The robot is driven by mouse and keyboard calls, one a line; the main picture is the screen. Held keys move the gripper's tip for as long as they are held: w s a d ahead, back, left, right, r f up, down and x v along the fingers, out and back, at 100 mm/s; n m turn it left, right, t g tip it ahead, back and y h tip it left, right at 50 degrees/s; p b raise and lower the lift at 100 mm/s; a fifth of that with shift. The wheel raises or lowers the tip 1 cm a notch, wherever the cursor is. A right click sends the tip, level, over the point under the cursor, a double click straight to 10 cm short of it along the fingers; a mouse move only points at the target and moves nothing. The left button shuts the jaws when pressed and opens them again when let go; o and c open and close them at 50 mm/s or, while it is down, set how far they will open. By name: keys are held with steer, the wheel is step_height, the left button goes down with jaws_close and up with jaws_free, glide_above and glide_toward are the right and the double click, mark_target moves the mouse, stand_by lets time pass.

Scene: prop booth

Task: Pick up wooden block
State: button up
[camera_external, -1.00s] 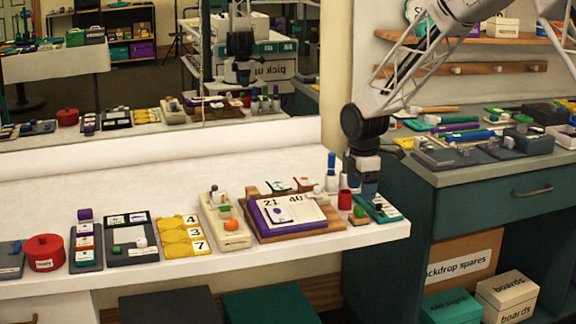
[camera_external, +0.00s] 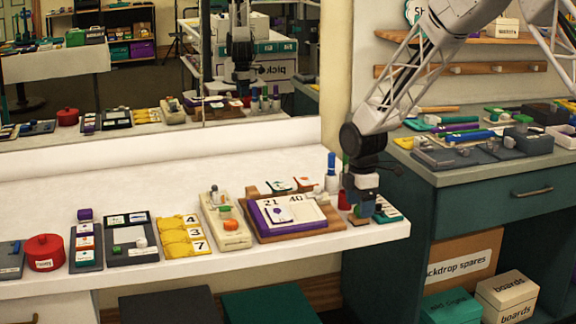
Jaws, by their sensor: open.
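A small wooden block (camera_external: 356,220) lies near the right end of the white table, at its front edge. Something green shows on top of it, partly hidden by my gripper. My gripper (camera_external: 366,211) points down right above and beside the block. Its jaws are open, but the fingertips are small and dark here. I cannot tell whether they touch the block or stand around it.
A teal board (camera_external: 391,215) lies just right of my gripper. A red cup (camera_external: 344,200) and a blue-topped bottle (camera_external: 332,172) stand close behind. A wooden tray with a purple-edged number board (camera_external: 262,228) lies to the left. The table's back middle is clear.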

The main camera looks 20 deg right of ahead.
steer(key=shift+f, duration=1.6)
steer(key=shift+c, duration=0.2)
steer(key=c, duration=1)
steer(key=shift+r, duration=0.15)
steer(key=shift+r, duration=1.5)
steer(key=shift+s+r, duration=0.2)
steer(key=shift+s, duration=0.15)
steer(key=s+d, duration=0.1)
steer(key=s, duration=0.4)
steer(key=s+d+r, duration=0.1)
steer(key=s, duration=0.4)
steer(key=s+d, duration=0.1)
steer(key=s, duration=0.4)
steer(key=shift+d+r, duration=0.2)
